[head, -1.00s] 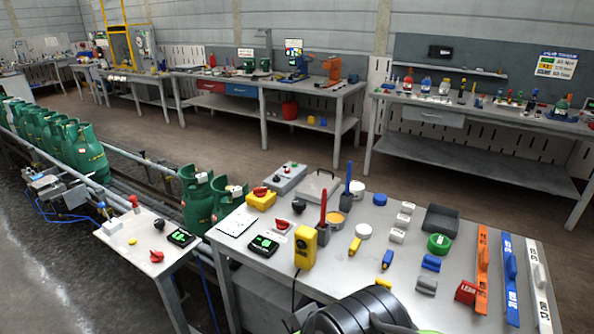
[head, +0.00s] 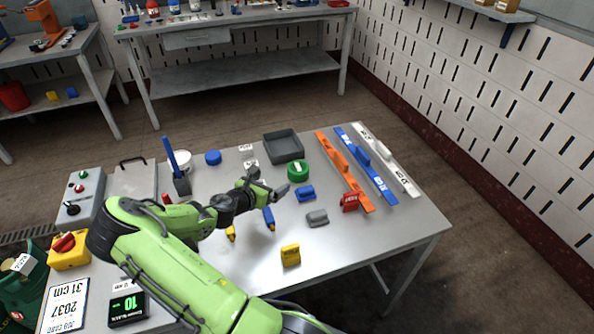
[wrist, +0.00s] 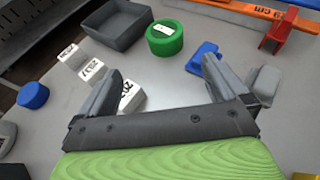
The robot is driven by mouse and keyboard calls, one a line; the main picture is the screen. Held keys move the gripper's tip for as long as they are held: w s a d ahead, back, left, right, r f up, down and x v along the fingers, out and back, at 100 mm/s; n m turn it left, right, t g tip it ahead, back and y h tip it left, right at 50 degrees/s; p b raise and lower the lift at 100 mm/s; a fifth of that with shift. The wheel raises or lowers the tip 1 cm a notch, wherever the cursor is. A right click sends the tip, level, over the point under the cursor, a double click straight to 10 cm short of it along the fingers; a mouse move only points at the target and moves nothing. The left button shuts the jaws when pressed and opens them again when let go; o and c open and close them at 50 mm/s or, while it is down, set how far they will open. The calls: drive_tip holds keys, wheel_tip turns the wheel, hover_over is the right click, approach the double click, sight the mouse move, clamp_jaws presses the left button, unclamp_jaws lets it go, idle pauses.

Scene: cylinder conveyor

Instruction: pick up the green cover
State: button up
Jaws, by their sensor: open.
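The green cover (head: 298,171) is a round green cap with a white label on top. It lies on the metal table, just in front of the grey tray. It also shows in the wrist view (wrist: 164,38), beyond the fingertips and near the middle. My gripper (head: 268,187) is to the left of the cover and a little nearer, above the table. The fingers are apart from the cover.
The grey tray (head: 296,147) stands right behind the cover. A blue block (head: 305,193) and a grey block (head: 317,217) lie nearer. A red block (head: 350,202) and orange, blue and white bars lie to the right. White labelled blocks (wrist: 91,70) lie left in the wrist view.

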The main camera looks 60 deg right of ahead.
sight(296, 170)
drive_tip(key=b+x, duration=0.1)
drive_tip(key=x, duration=0.9)
drive_tip(key=s+b+x, duration=0.1)
drive_tip(key=x, duration=0.4)
drive_tip(key=shift+d+f+b, duration=0.1)
drive_tip(key=shift+f+b, duration=0.05)
drive_tip(key=shift+b, duration=0.15)
drive_tip(key=c, duration=0.9)
drive_tip(key=shift+o, duration=0.2)
drive_tip(key=shift+r, duration=0.5)
drive_tip(key=r, duration=0.2)
drive_tip(key=r+p, duration=0.1)
drive_tip(key=r, duration=0.1)
drive_tip(key=r+p, duration=0.1)
drive_tip(key=r, duration=0.1)
drive_tip(key=shift+w+a+r, duration=0.1)
drive_tip(key=shift+a+r, duration=0.2)
drive_tip(key=a, duration=1.1)
drive_tip(key=w+a+p, duration=0.1)
drive_tip(key=a, duration=0.5)
drive_tip(key=shift+w+a+f, duration=0.1)
drive_tip(key=shift+a+f, duration=0.1)
drive_tip(key=shift+a, duration=0.1)
